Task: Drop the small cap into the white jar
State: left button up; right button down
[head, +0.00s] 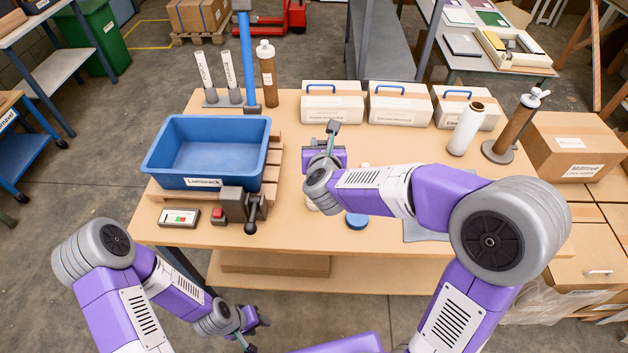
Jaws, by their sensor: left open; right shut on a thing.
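My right gripper (326,143) is over the middle of the table, with its arm coming in from the right. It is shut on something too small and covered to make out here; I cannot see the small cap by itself. A pale rounded thing (312,206), perhaps the white jar, shows only in part beneath my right wrist, which hides the rest. A round blue piece (357,221) lies on the table just right of it. My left gripper (254,333) is low in front of the table, open, away from these things.
A blue bin (207,183) on a pallet fills the table's left. A grey device with a lever (240,207) and a small box with a display (179,217) stand in front.

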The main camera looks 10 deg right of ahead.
notch_tip(320, 180, down, 6)
jog(key=b, duration=0.4)
jog(key=shift+s, duration=0.15)
jog(key=shift+r, duration=0.1)
jog(key=c, duration=0.8)
grip_release()
jog(key=p+v, duration=0.1)
jog(key=v, duration=0.6)
jog(key=shift+s+a+r, duration=0.1)
jog(key=shift+s, duration=0.2)
